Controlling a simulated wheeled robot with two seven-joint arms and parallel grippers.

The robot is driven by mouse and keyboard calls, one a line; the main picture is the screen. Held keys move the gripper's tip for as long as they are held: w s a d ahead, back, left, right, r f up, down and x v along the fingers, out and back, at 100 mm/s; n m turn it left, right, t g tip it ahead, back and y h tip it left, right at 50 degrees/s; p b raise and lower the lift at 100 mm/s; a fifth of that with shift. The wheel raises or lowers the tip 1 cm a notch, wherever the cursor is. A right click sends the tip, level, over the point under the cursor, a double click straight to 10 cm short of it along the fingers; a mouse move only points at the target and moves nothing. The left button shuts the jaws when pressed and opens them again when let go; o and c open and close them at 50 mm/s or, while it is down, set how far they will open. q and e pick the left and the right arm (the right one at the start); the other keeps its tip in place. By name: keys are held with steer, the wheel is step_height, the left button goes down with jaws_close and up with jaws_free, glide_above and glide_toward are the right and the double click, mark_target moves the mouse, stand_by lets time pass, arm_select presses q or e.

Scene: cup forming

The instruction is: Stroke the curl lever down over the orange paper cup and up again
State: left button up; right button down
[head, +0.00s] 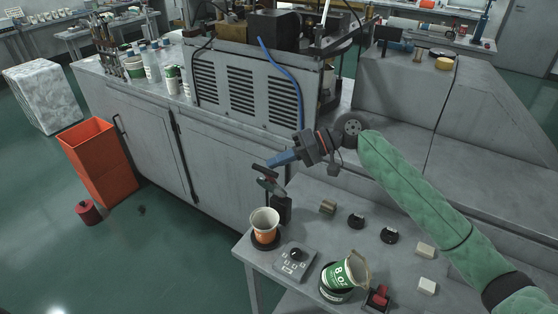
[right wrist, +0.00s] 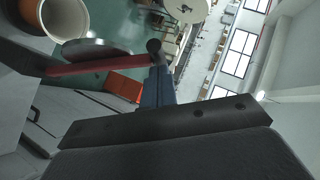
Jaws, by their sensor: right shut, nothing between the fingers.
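The orange paper cup (head: 265,236) stands upright, mouth up, in a dark round holder at the table's left corner. The curl lever (head: 268,180), with a red bar and a dark post, rises just behind the cup. In the right wrist view, its red bar (right wrist: 100,66) carries a round metal disc (right wrist: 95,48) beside the cup's open mouth (right wrist: 68,14) and ends in a dark knob (right wrist: 153,45). My right gripper (head: 272,162) is shut and empty, its blue fingertips close by the lever's end. I cannot tell whether they touch. My left gripper is out of view.
Small dark and pale blocks lie behind. A large grey machine (head: 245,85) stands behind the table; an orange bin (head: 98,160) is on the floor at left.

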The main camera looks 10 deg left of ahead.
steer(key=shift+s, duration=0.1)
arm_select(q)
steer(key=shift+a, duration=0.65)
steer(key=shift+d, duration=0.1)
